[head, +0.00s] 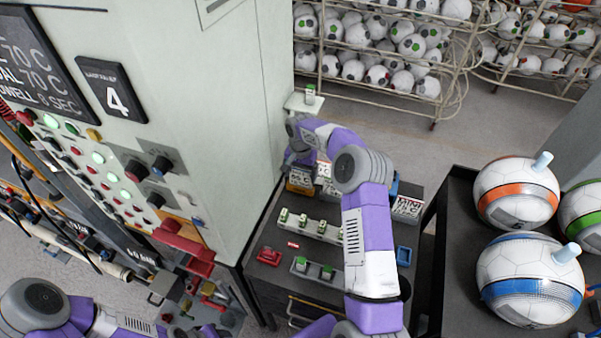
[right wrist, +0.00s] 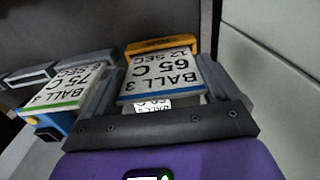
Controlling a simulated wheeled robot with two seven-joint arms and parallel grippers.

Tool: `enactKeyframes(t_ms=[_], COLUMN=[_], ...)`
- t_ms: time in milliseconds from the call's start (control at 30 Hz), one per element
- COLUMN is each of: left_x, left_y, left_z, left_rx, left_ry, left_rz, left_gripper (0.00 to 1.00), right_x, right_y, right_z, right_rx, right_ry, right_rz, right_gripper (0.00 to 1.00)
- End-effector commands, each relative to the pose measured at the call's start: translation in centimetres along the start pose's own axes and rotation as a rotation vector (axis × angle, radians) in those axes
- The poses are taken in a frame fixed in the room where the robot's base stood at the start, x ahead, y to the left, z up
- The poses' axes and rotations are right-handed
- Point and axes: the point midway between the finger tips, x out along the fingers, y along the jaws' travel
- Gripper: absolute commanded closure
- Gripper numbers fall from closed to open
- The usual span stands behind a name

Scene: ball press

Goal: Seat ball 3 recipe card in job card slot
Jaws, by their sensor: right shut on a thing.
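My right gripper (head: 297,160) reaches to the back left of the dark cart, close to the press cabinet. It is shut on a white card (right wrist: 158,82) reading "BALL 3, 65 C, 12 SEC" with a blue edge stripe. An orange-yellow holder (right wrist: 160,43) is right behind that card. In the head view the orange holder (head: 299,184) shows just below the gripper. I cannot make out the job card slot. My left gripper is out of the picture.
The cart top (head: 268,232) also holds a rack of small green-and-white pieces (head: 311,227), a red block (head: 269,256) and a blue tray (head: 403,255). The press cabinet (head: 235,100) walls the left. Balls (head: 516,192) stand on a dark table at right.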

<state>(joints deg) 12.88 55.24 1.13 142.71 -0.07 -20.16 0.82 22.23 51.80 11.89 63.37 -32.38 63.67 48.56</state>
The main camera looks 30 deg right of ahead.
Motion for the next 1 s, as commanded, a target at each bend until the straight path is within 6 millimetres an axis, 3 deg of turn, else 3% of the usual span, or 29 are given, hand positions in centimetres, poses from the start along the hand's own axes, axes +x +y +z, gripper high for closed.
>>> enactKeyframes(t_ms=[333, 367, 400, 733, 867, 1000], left_x=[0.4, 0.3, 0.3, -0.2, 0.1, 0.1], left_y=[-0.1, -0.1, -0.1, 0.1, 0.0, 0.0], left_z=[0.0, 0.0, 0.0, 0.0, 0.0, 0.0], left_rx=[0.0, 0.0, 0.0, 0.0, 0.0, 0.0], left_ry=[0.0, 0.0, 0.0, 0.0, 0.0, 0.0], left_rz=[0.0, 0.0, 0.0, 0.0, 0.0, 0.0], left_gripper=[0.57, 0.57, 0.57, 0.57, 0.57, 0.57], right_x=[0.4, 0.3, 0.3, -0.3, -2.2, -5.3], right_y=[0.0, 0.0, 0.0, 0.0, -0.1, -0.1], right_z=[0.0, 0.0, 0.0, 0.0, -0.1, -0.1], right_rx=[0.0, 0.0, 0.0, 0.0, -0.001, 0.001], right_ry=[0.001, 0.0, 0.0, 0.001, 0.004, 0.005], right_rz=[-0.001, -0.001, -0.001, -0.001, -0.003, -0.004], right_gripper=[0.41, 0.07, 0.0, 0.0, 0.0, 0.0])
